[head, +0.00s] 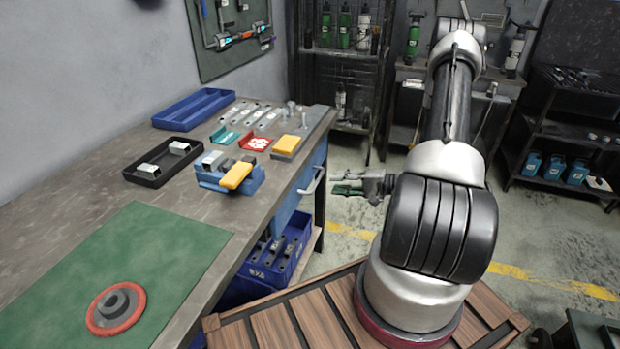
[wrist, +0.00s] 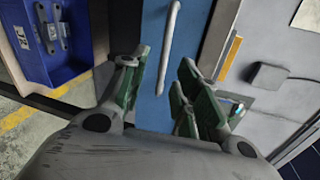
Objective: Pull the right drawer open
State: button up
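The drawer (head: 294,200) has a blue front under the workbench top, at its right side, and looks shut. Its silver bar handle (head: 313,181) sticks out from that front. In the wrist view the blue drawer front (wrist: 188,62) fills the middle, and the handle (wrist: 169,45) stands ahead of the fingers.
The workbench (head: 80,195) carries blue bins, a black tray (head: 162,162), brackets and a green mat (head: 150,250). A blue crate (head: 275,258) of brackets stands below, and shows in the wrist view (wrist: 45,40).

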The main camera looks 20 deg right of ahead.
aim_at(319, 180)
jog(key=shift+n, duration=0.8)
jog(key=x, duration=0.7)
jog(key=shift+w+a+r, duration=0.25)
jog(key=shift+w+a, duration=0.05)
jog(key=shift+w, duration=0.05)
grip_shut()
